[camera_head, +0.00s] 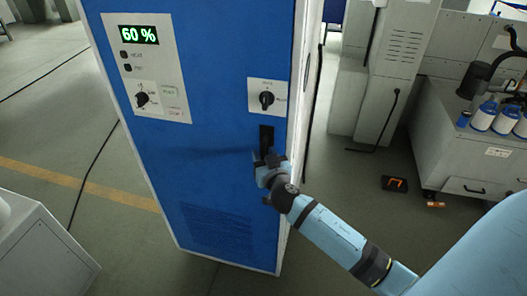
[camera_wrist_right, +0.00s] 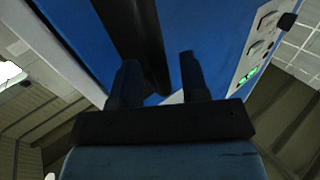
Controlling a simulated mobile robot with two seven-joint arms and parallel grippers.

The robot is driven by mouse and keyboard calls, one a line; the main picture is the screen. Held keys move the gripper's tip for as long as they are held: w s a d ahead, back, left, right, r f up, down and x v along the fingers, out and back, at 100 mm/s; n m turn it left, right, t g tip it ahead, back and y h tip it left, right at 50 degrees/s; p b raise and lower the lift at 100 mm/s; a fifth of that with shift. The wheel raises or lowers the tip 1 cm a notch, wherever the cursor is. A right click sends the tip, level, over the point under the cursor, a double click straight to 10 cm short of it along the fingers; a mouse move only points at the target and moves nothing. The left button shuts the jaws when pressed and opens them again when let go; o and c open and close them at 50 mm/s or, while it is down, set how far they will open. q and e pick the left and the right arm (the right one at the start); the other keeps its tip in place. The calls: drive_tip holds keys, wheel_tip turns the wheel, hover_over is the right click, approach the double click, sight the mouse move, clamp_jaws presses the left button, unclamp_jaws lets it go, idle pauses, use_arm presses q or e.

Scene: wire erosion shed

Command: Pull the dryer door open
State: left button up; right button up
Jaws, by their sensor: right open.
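The dryer is a tall blue cabinet (camera_head: 222,75) with a blue front door that looks shut in the head view. A black upright handle (camera_head: 266,136) sits near the door's right edge, below a rotary switch (camera_head: 266,98). My right gripper (camera_head: 268,155) is at the handle's lower end and hides part of it. In the right wrist view, the open gripper (camera_wrist_right: 159,62) has its two fingers apart, with the dark handle (camera_wrist_right: 150,30) showing between and beyond them. I cannot tell whether they touch it. My left gripper is out of view.
A control panel (camera_head: 148,70) on the dryer reads 60 %. Grey machines (camera_head: 395,55) and a cart (camera_head: 465,160) with blue-and-white bottles (camera_head: 484,116) stand at the right. A black item (camera_head: 394,184) lies on the floor there. A grey cabinet (camera_head: 42,250) is at the lower left.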

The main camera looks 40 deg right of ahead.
drive_tip(key=shift+w+d, duration=0.1)
drive_tip(key=shift+w, duration=0.35)
drive_tip(key=shift+c, duration=0.2)
clamp_jaws()
drive_tip(key=shift+s, duration=0.1)
